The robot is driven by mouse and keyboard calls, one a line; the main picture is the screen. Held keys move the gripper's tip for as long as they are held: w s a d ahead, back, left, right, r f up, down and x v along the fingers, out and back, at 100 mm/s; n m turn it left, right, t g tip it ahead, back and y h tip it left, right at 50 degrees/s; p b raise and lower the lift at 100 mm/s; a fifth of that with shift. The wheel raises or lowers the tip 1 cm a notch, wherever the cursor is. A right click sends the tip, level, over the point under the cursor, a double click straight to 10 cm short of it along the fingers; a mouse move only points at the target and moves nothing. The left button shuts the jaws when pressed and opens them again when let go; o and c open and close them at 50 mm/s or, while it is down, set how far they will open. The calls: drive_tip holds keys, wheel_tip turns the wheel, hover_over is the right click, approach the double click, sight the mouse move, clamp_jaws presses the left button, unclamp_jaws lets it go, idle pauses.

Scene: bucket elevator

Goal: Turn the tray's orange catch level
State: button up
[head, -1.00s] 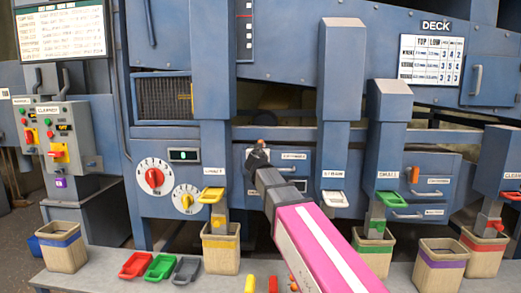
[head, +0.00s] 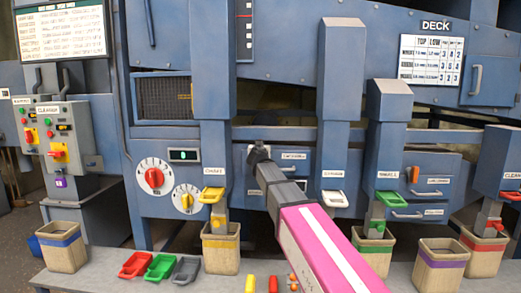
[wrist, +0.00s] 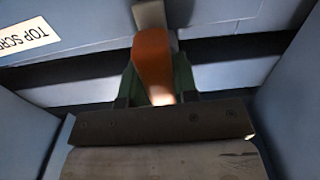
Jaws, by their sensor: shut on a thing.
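My gripper (head: 258,150) is at the left part of the front of the tray with the white label (head: 292,156), in the middle of the machine. In the wrist view the orange catch (wrist: 152,60) stands between the dark green fingers of my gripper (wrist: 156,84), which is shut on it. There the catch runs up the picture, with a pale block above it. The tray's label, partly cut off, reads "TOP SCRE" in the wrist view (wrist: 27,34). In the head view my gripper hides the catch, so its angle to the tray cannot be told there.
A second orange catch (head: 414,174) stands upright on the drawer at the right. Blue chutes (head: 213,100) and (head: 340,100) rise on both sides of my arm. Bins (head: 220,250) and small coloured scoops (head: 160,266) stand on the bench below.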

drive_tip(key=shift+n, duration=0.4)
drive_tip(key=n, duration=0.3)
drive_tip(key=shift+n, duration=0.3)
drive_tip(key=n, duration=0.4)
drive_tip(key=shift+a+n, duration=0.1)
drive_tip(key=shift+n, duration=0.2)
drive_tip(key=n, duration=0.4)
drive_tip(key=shift+n, duration=0.3)
drive_tip(key=shift+f+n, duration=0.1)
drive_tip(key=shift+n, duration=2.1)
drive_tip(key=o, duration=0.9)
drive_tip(key=shift+s, duration=0.1)
